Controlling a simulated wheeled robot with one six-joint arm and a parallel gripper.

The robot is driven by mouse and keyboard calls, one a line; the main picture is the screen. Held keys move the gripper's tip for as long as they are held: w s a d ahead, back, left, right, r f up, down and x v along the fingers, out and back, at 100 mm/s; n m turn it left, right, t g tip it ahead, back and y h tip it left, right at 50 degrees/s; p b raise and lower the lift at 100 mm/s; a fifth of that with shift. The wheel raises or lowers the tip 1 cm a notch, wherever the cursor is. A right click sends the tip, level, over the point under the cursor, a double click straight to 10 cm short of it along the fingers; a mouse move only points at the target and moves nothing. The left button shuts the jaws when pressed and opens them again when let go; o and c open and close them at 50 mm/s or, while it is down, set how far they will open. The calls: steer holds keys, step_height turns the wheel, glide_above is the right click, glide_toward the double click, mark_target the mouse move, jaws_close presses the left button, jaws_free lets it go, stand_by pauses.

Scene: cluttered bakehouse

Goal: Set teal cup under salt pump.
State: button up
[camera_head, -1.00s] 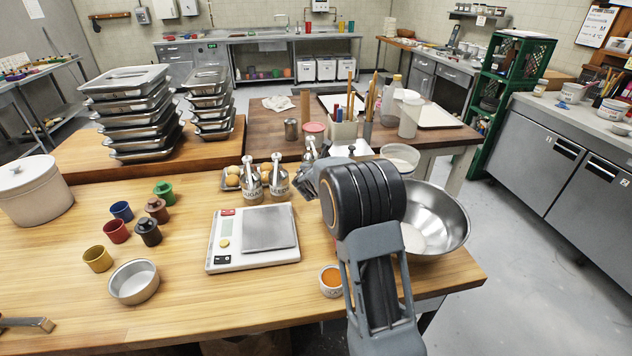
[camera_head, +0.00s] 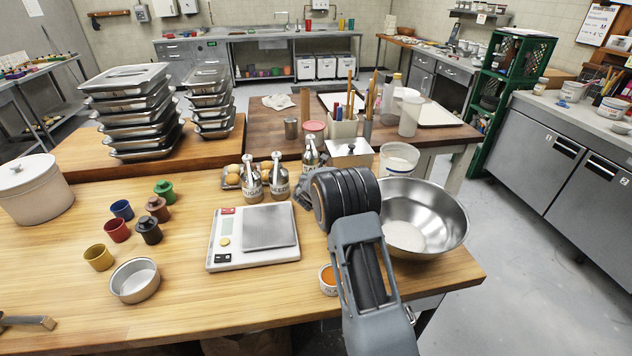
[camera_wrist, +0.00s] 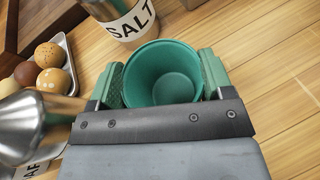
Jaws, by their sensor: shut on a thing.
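The teal cup (camera_wrist: 172,86) is upright between the two jaws of my gripper (camera_wrist: 162,72) in the wrist view, open end towards the camera and seemingly empty. The gripper is shut on it. The salt pump (camera_wrist: 127,22), a steel bottle with a white SALT label, stands just beyond the cup; its top is out of that view. In the head view the salt pump is probably the rear right bottle (camera_head: 310,156) of three. My wrist there hides the jaws and the cup. Whether the cup is under the spout cannot be told.
Another pump bottle (camera_wrist: 28,125) is close at the gripper's left, beside a tray of eggs or rolls (camera_wrist: 70,72). A scale (camera_head: 252,237) lies left of my arm, a steel bowl (camera_head: 440,205) right. Coloured cups stand further left. The front left tabletop has free room.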

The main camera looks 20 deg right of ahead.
steer(key=shift+f, duration=0.1)
steer(key=o, duration=0.9)
